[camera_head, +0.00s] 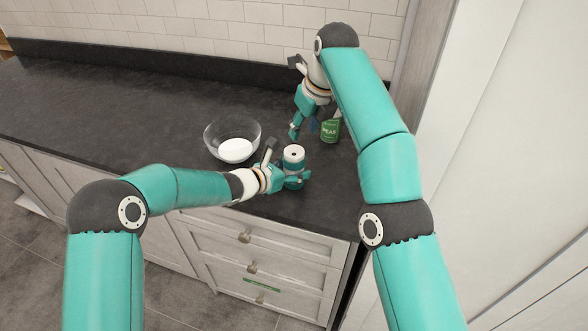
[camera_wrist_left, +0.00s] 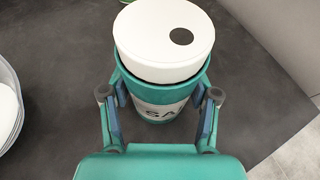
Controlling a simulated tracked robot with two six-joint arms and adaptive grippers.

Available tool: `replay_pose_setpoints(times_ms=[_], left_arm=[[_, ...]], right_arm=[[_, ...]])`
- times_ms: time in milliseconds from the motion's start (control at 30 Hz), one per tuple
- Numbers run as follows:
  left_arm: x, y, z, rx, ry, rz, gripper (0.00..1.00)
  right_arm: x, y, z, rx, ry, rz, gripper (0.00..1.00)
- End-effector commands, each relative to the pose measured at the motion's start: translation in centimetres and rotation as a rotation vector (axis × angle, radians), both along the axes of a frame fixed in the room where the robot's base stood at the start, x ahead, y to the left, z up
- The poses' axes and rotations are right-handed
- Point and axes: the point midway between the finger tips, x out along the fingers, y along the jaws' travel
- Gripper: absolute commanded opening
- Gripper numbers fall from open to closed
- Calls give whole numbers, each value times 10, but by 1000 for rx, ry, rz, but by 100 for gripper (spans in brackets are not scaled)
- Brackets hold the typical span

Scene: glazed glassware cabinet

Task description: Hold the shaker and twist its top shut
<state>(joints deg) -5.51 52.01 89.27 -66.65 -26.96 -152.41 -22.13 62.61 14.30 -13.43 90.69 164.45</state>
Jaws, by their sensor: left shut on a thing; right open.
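The shaker (camera_head: 293,155) stands upright on the dark counter near its front edge. It has a teal body with a white label band, and the letters "SA" show in the left wrist view (camera_wrist_left: 158,110). Its round white top (camera_wrist_left: 165,38) has one dark hole and sits on the body, with a dark line beneath its rim. My left gripper (camera_head: 296,181) is shut on the shaker's body, a finger on each side, below the top (camera_wrist_left: 160,108). My right gripper (camera_head: 303,128) is open, behind the shaker and beside a green can; its fingertips are partly hard to make out.
The green can (camera_head: 330,131) with a pale label stands behind and right of the shaker. A clear glass bowl (camera_head: 211,146) with something white in it stands to the left. The counter (camera_head: 100,110) is clear farther left. A tall pale panel (camera_head: 500,150) bounds the right.

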Motion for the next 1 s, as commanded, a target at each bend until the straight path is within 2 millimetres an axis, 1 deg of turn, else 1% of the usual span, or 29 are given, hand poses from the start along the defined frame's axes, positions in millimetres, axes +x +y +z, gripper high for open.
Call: replay_pose_setpoints(times_ms=[33,67,100,267,300,333,467,567,1000], left_arm=[[0,0,0,0,0,0,26],[0,0,0,0,0,0,21],[0,0,0,0,0,0,18],[0,0,0,0,0,0,18],[0,0,0,0,0,0,18],[0,0,0,0,0,0,18],[0,0,0,0,0,1,18],[0,0,0,0,0,1,18],[0,0,0,0,0,1,18]], right_arm=[[0,0,0,0,0,0,42],[0,0,0,0,0,0,42],[0,0,0,0,0,0,45],[0,0,0,-9,-6,30,72],[0,0,0,-15,-11,52,78],[0,0,0,-22,-15,73,80],[0,0,0,-67,-48,225,80],[0,1,0,-117,-86,397,80],[0,5,-2,-383,-288,1343,80]])
